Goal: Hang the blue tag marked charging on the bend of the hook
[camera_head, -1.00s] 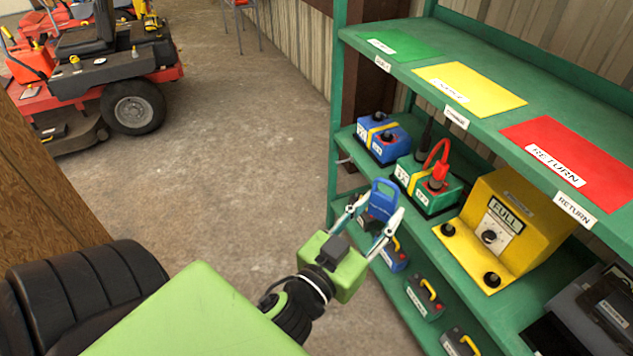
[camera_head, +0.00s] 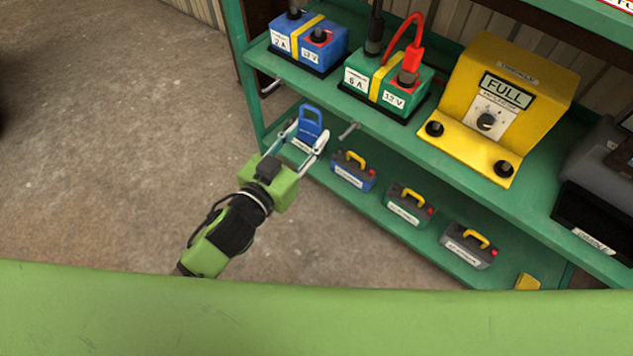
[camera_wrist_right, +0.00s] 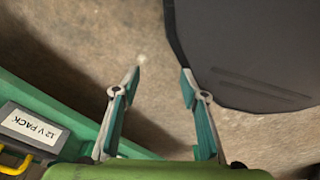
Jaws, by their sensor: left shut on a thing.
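The blue tag (camera_head: 311,124) has a looped top and print too small to read. My left gripper (camera_head: 307,135) is shut on its lower part and holds it upright in front of the shelf. A small metal hook (camera_head: 348,131) sticks out from the middle shelf edge, just right of the tag and apart from it in the picture. A second metal hook (camera_head: 270,87) sits on the same edge, up and left of the tag. My right gripper (camera_wrist_right: 161,76) shows in the right wrist view, open and empty, above the floor.
The green shelf (camera_head: 390,140) carries a blue charger (camera_head: 308,55), a green charger (camera_head: 385,87) and a yellow box (camera_head: 510,75). Several battery packs with yellow handles (camera_head: 408,207) stand on the shelf below.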

